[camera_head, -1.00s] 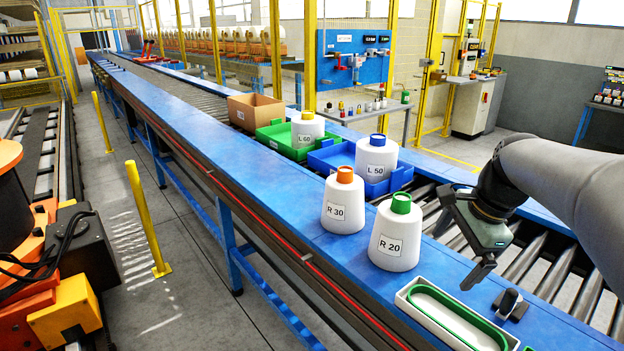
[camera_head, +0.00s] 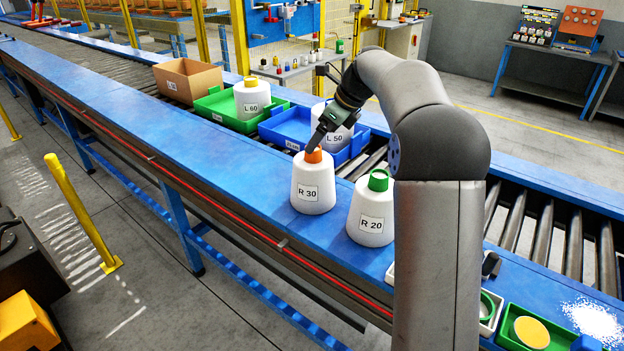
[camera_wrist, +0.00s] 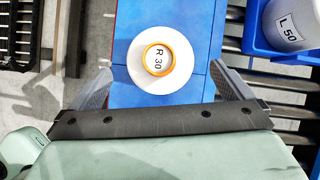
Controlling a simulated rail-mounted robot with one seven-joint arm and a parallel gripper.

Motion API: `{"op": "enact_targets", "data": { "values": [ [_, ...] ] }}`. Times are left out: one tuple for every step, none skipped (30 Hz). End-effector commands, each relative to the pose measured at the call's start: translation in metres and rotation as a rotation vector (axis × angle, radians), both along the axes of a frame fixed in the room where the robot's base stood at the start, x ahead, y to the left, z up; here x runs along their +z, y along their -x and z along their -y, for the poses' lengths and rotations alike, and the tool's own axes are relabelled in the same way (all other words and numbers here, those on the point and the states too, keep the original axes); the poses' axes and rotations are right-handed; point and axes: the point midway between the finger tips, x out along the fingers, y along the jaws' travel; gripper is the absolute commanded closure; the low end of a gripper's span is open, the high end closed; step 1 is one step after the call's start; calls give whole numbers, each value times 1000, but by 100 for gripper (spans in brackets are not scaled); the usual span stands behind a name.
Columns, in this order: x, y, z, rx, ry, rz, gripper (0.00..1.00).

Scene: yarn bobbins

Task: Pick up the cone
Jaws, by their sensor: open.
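The cone labelled R 30 (camera_head: 313,186) is white with an orange top and stands upright on the blue conveyor edge. In the wrist view, the R 30 cone (camera_wrist: 159,62) shows from above, between the fingers and ahead of them. My gripper (camera_head: 318,140) is just above its orange top; in the wrist view my gripper (camera_wrist: 165,85) is open, with its fingers spread to either side and nothing held. The R 20 cone (camera_head: 370,218) with a green top stands to the right, partly hidden by my arm.
The L 60 cone (camera_head: 252,98) is in a green tray (camera_head: 213,105). A cardboard box (camera_head: 188,80) is farther left. The blue surface left of R 30 is clear.

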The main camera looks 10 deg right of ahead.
Motion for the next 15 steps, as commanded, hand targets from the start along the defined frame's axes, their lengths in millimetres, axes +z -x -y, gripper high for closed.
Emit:
{"op": "enact_targets", "data": {
  "values": [
    [-7,-2,-4,1,-1,-4,0],
    [-11,-4,-5,0,-1,-2,0],
    [-15,-5,-7,0,-1,-2,0],
    [-17,-6,-8,0,0,-2,0],
    [-19,-7,-9,-1,0,-1,0],
    [-21,-7,-10,0,1,-1,0],
    [-22,-8,-10,0,1,-1,0],
    [-23,-8,-11,0,0,-1,0],
    [-26,-9,-12,0,0,-1,0],
    [-28,-9,-13,0,0,-1,0],
    [-31,-10,-14,0,-1,-2,0],
    [-37,-11,-17,1,-1,-4,0],
    [-40,-12,-19,2,-1,-4,0],
    [-44,-13,-20,2,-1,-4,0],
    [-50,-14,-23,1,0,-3,0]
  ]
}}
